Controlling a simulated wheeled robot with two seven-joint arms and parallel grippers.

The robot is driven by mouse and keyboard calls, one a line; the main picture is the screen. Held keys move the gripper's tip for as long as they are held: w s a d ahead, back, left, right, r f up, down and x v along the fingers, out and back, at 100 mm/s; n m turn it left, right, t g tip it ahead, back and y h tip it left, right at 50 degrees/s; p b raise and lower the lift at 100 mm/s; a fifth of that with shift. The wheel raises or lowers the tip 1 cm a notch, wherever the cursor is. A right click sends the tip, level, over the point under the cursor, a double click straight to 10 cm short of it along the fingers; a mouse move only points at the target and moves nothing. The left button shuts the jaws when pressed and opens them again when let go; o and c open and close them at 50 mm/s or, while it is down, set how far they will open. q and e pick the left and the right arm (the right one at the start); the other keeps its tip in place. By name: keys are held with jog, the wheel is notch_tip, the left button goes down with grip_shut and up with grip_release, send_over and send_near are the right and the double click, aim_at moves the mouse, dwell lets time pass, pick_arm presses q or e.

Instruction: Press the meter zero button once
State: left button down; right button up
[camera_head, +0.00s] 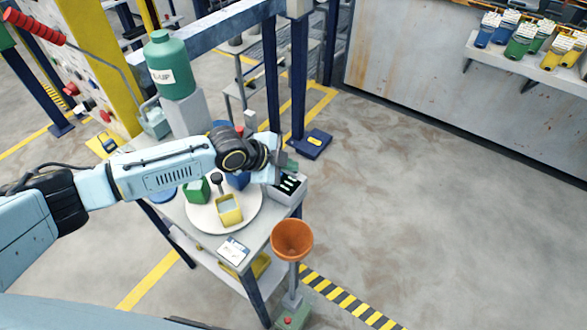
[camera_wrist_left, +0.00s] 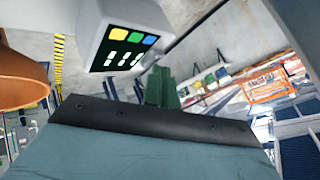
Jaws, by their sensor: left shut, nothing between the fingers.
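The meter (camera_head: 288,193) is a pale grey box with a black face, at the right corner of the small table. In the left wrist view the meter (camera_wrist_left: 151,14) shows yellow, green and blue buttons (camera_wrist_left: 134,35) beside white display marks. No label on the buttons is readable. My left gripper (camera_head: 289,165) is over the far side of the meter, partly covering it. Its green fingers (camera_wrist_left: 160,78) are shut and empty, and look apart from the buttons in the wrist view. My right gripper is not in view.
A round white tray (camera_head: 240,221) with green, yellow and blue containers sits on the table (camera_head: 262,238), left of the meter. An orange funnel (camera_head: 292,240) stands at the table's front right. A green bottle (camera_head: 168,62) stands behind my left arm. The floor to the right is clear.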

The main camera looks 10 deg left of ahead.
pick_arm(q)
jog(key=shift+r+p, duration=0.85)
jog(key=shift+r, duration=0.05)
jog(key=shift+r, duration=0.1)
notch_tip(320, 180, up, 5)
jog(key=p, duration=0.4)
dwell(0.6)
